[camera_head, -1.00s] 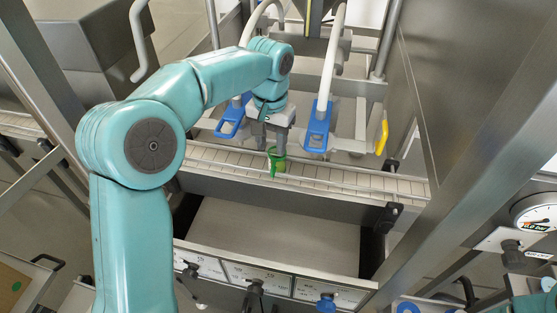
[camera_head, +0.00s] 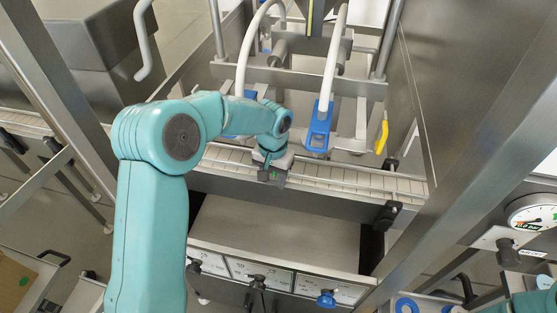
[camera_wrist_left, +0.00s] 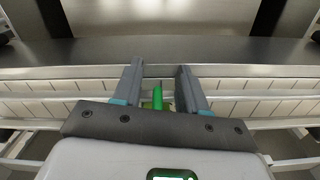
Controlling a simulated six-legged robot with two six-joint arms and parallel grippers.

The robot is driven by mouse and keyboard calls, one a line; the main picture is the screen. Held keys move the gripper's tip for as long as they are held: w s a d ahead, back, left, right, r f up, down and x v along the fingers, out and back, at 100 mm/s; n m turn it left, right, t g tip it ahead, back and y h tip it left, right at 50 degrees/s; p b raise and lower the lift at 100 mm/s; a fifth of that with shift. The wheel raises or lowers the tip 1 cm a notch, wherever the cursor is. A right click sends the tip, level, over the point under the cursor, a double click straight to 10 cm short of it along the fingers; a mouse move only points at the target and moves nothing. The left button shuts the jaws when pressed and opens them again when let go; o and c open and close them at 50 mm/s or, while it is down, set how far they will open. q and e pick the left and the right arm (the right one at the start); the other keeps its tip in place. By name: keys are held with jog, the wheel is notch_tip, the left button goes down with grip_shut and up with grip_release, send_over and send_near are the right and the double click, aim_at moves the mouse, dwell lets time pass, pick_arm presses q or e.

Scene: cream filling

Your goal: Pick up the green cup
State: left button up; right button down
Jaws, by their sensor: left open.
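The green cup (camera_wrist_left: 158,98) shows in the left wrist view on the slatted conveyor, between the two fingers of my left gripper (camera_wrist_left: 160,72). The fingers are open, one on each side of the cup, and I cannot tell whether either touches it. The gripper body covers the lower part of the cup in that view. In the head view my left gripper (camera_head: 271,178) is low at the conveyor's front rail and hides almost all of the cup. My right gripper is not in view.
The conveyor (camera_head: 340,180) runs across the middle, with rails along it. A blue nozzle clamp (camera_head: 319,128) hangs behind, right of the gripper. A steel post (camera_head: 465,175) stands at the right. A grey shelf (camera_head: 275,235) lies in front of the conveyor.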

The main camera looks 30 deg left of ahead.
pick_arm(q)
grip_shut()
jog(key=shift+r, duration=0.1)
